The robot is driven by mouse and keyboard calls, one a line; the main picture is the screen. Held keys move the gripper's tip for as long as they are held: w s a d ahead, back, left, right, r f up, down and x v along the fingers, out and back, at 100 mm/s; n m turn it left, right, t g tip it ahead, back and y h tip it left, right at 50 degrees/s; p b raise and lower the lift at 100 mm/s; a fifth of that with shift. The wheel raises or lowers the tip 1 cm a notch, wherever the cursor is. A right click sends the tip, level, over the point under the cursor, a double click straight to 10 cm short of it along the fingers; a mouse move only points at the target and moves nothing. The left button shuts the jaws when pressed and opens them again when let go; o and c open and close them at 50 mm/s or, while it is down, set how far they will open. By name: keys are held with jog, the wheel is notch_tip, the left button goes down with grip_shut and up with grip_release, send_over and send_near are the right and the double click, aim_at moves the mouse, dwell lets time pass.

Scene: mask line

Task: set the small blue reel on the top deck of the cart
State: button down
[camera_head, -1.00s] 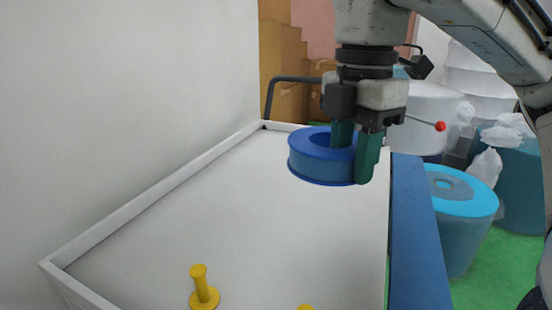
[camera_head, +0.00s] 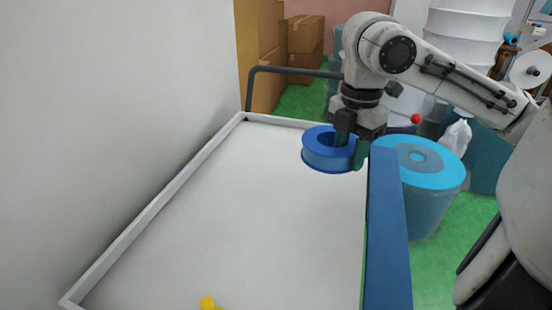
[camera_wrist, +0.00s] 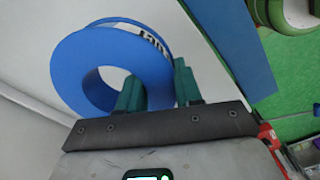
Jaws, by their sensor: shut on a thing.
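The small blue reel (camera_head: 325,153) is a blue ring with an open hole in its middle. My gripper (camera_head: 350,150) is shut on its right side, one green finger in the hole and the other outside the rim. In the wrist view the reel (camera_wrist: 75,75) shows its hole and a strip of white label with dark letters, and my gripper (camera_wrist: 155,88) pinches its wall. The cart's top deck (camera_head: 250,215) is a pale tray with a low rim. The reel is over its far right part; I cannot tell if it touches the deck.
A yellow peg (camera_head: 208,302) stands at the near edge of view. A blue rail (camera_head: 387,230) runs along the deck's right side. A dark handle (camera_head: 290,70) rises at the far end. A large blue roll (camera_head: 425,185) stands right of the cart. The deck's middle is clear.

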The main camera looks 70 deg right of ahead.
jog(key=s+a+r+n+p, duration=0.1)
jog(key=s+a+n+p, duration=0.3)
jog(key=p, duration=1.6)
jog(key=shift+n, duration=0.3)
jog(key=w+d+f+b, duration=0.1)
jog(key=b, duration=0.5)
jog(key=w+d+f+b, duration=0.1)
jog(key=w+d+b, duration=0.1)
jog(key=b, duration=0.4)
jog(key=shift+d+f+b, duration=0.3)
jog(key=shift+f+b, duration=0.05)
jog(key=shift+f, duration=0.05)
jog(key=w+d, duration=0.2)
jog(key=w, duration=0.1)
jog(key=b, duration=0.1)
send_over(315, 188)
jog(key=s, duration=0.1)
jog(key=f, duration=0.5)
jog(key=shift+a+f, duration=0.35)
jog(key=shift+w+d+f, duration=0.3)
jog(key=shift+w+f, duration=0.15)
jog(key=shift+f, duration=1.8)
